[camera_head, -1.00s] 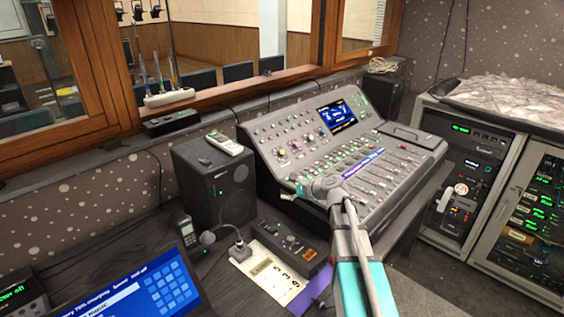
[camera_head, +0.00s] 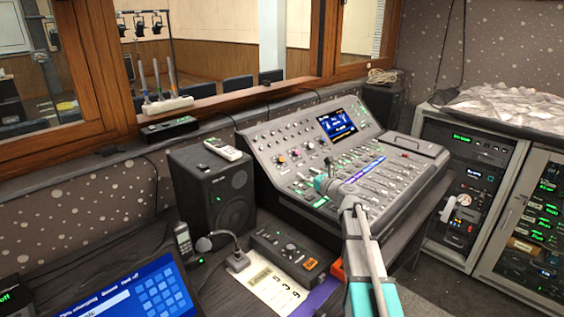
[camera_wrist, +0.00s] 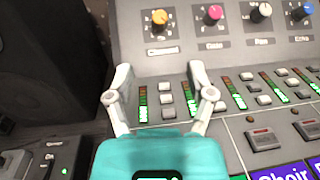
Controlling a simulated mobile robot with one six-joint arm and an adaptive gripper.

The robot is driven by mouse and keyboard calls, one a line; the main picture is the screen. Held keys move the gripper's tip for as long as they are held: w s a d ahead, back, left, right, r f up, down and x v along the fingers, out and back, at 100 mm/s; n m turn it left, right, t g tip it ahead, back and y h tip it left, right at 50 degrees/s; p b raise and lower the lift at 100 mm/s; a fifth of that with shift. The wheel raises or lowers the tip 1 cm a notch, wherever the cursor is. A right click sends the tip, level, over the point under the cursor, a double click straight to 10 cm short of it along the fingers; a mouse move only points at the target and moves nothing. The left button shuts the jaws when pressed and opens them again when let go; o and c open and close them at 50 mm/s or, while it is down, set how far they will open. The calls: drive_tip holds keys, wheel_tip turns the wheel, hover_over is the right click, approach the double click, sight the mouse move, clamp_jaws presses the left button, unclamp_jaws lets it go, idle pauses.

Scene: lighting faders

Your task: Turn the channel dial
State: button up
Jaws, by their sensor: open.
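The channel dial (camera_wrist: 160,19) is an orange knob with a pointer, labelled "Channel", at the top middle of the wrist view. It is the leftmost of a row of knobs on the mixing console (camera_head: 262,180). My gripper (camera_wrist: 160,76) is open, with its two fingers spread and nothing between them. In the wrist view its fingertips lie below the dial, over the green level lights and small buttons, apart from the dial. In the head view my arm reaches over the console's lower left part, and the fingertips are hard to make out.
Pink gain (camera_wrist: 212,14), white pan (camera_wrist: 261,12) and blue echo knobs stand right of the dial. A black speaker (camera_head: 205,190) stands left of the console. A small black box (camera_head: 290,257) and a desk microphone (camera_head: 236,260) sit in front. Equipment racks (camera_head: 470,185) stand at right.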

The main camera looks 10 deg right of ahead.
sight(282, 160)
drive_tip(key=shift+w, duration=0.1)
drive_tip(key=x, duration=1.3)
drive_tip(key=shift+w+a, duration=0.2)
drive_tip(key=shift+w, duration=0.05)
drive_tip(key=shift+c, duration=0.2)
clamp_jaws()
